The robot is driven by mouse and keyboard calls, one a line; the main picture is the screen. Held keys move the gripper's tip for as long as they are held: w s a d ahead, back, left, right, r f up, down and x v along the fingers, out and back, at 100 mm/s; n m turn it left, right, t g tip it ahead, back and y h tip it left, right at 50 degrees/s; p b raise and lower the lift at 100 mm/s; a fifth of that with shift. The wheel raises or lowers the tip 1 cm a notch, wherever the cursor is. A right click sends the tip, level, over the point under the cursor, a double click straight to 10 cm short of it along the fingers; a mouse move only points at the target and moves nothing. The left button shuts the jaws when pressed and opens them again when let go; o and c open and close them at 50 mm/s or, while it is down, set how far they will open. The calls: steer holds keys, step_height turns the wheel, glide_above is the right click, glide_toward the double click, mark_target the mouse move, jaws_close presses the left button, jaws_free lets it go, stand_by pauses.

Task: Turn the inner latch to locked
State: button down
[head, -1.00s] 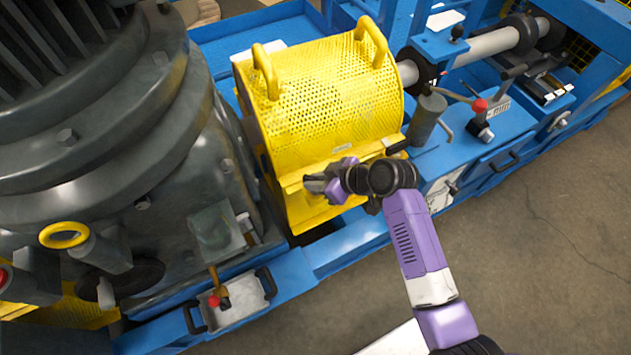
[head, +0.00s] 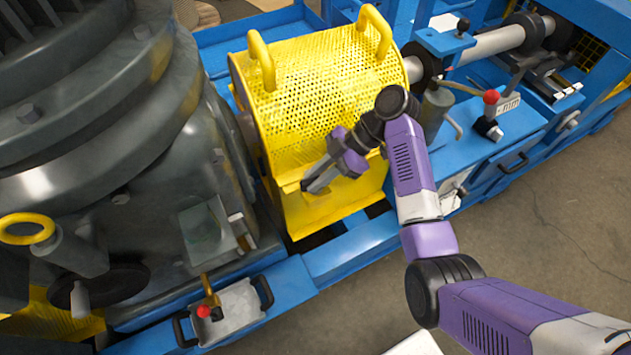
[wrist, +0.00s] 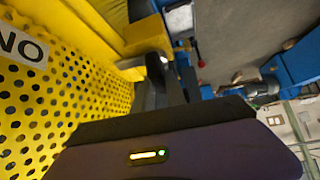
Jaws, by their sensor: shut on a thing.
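The yellow perforated guard (head: 325,95) stands over the drive, with a plain lip along its lower front edge. My gripper (head: 308,187) is at the left end of this lip, on the side toward the big grey machine. Its jaws are shut on the inner latch, which the fingers mostly hide in the head view. The wrist view shows my dark fingers (wrist: 172,85) close beside the yellow lip, with a small dark piece at their tips. I cannot read the latch's angle clearly.
The large grey motor housing (head: 90,110) stands close on the left. A red-knobbed lever (head: 491,97) is at the right, and a tray with a red-knobbed lever (head: 235,306) is at the lower left. Open floor (head: 560,200) lies at the right.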

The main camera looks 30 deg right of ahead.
steer(key=shift+n+g, duration=0.5)
steer(key=shift+n, duration=0.2)
steer(key=shift+b, duration=0.35)
steer(key=c, duration=1.4)
jaws_free()
steer(key=shift+o, duration=0.2)
steer(key=p+v, duration=0.3)
steer(key=v, duration=0.4)
steer(key=shift+d+r+p, duration=0.3)
steer(key=shift+p, duration=0.1)
steer(key=shift+w, duration=0.1)
